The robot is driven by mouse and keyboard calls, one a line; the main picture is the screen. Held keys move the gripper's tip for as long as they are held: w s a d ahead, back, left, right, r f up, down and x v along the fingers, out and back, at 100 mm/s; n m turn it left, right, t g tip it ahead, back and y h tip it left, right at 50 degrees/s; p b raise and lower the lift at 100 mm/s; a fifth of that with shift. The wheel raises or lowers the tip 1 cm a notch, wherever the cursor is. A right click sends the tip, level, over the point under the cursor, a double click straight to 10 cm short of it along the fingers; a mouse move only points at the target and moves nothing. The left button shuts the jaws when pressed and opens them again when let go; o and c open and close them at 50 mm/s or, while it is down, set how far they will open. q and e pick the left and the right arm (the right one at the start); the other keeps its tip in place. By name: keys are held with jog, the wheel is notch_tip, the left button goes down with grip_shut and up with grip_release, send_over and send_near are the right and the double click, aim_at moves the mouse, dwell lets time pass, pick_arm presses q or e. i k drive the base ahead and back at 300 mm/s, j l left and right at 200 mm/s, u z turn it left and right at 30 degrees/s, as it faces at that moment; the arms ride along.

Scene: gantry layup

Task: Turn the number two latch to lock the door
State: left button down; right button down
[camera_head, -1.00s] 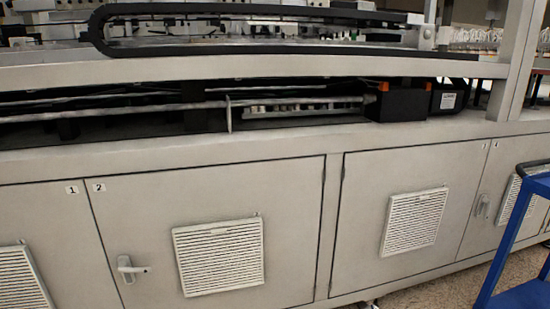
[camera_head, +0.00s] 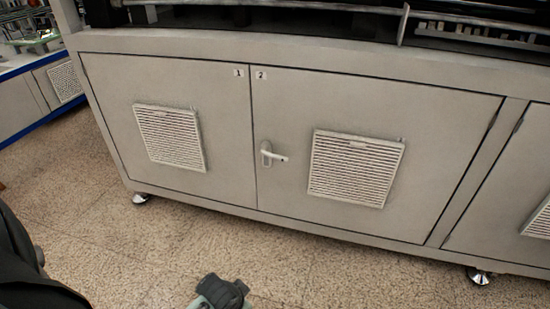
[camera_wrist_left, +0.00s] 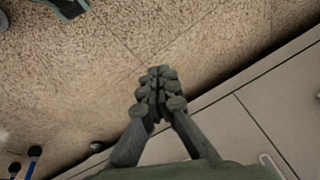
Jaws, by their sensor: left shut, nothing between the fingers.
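The number two latch (camera_head: 272,154) is a pale lever handle on an upright plate. It sits at the left edge of the number two door (camera_head: 420,150), and its lever points right, roughly level. The door looks closed, flush with its neighbour. In the left wrist view, which is nearly upside down, the latch (camera_wrist_left: 270,164) shows partly at the lower right. My left gripper (camera_wrist_left: 158,74) is shut and empty, over the floor and apart from the latch. It seems to show at the bottom edge of the head view (camera_head: 226,290).
The number one door (camera_head: 225,115) is left of the latch, also closed. A vent grille (camera_head: 355,168) is just right of the latch. Another blue-edged bench (camera_head: 22,110) stands at the far left.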

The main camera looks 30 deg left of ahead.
aim_at(264, 150)
jog(key=i+l, duration=0.25)
jog(key=i, duration=0.2)
jog(key=i+l+u, duration=0.25)
jog(key=i+u, duration=0.15)
jog(key=i+l+u, duration=0.35)
